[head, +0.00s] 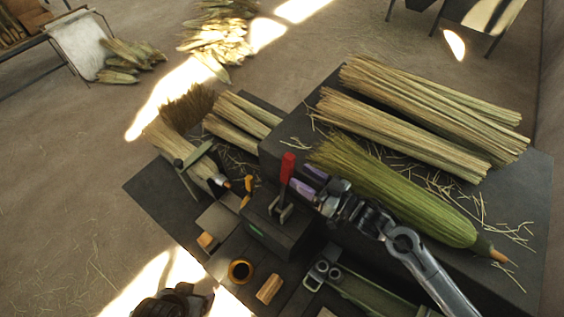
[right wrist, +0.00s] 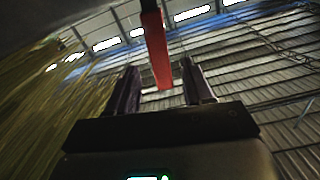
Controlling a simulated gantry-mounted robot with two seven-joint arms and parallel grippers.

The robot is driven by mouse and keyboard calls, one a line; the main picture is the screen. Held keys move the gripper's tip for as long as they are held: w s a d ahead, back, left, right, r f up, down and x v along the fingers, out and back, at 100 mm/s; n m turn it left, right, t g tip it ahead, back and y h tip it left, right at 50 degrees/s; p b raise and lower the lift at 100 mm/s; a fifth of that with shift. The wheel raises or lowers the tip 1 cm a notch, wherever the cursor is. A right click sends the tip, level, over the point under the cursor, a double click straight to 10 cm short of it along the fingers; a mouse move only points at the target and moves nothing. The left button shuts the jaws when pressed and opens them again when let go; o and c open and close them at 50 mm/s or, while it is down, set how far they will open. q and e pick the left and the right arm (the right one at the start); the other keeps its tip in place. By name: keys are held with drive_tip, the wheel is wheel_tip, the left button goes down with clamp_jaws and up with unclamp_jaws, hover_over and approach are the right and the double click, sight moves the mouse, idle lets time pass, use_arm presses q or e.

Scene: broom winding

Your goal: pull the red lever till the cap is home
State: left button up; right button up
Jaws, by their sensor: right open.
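The red lever (head: 287,168) stands upright from a metal bracket on a dark block (head: 275,228) in the middle of the bench. My right gripper (head: 309,180) is open just to the right of the lever, its purple fingers pointing at it. In the right wrist view the red lever (right wrist: 156,50) shows in the gap between the two fingers (right wrist: 162,88), touching neither that I can see. I cannot tell which part is the cap. My left gripper's fingers are not visible.
A green broom head (head: 395,190) and straw bundles (head: 400,135) lie on the raised bench at right, near my right arm. The floor at left is mostly free.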

drive_tip(key=p+x, duration=0.1)
drive_tip(key=x, duration=0.6)
drive_tip(key=shift+w+a+p, duration=0.2)
drive_tip(key=shift+a+p, duration=0.1)
clamp_jaws()
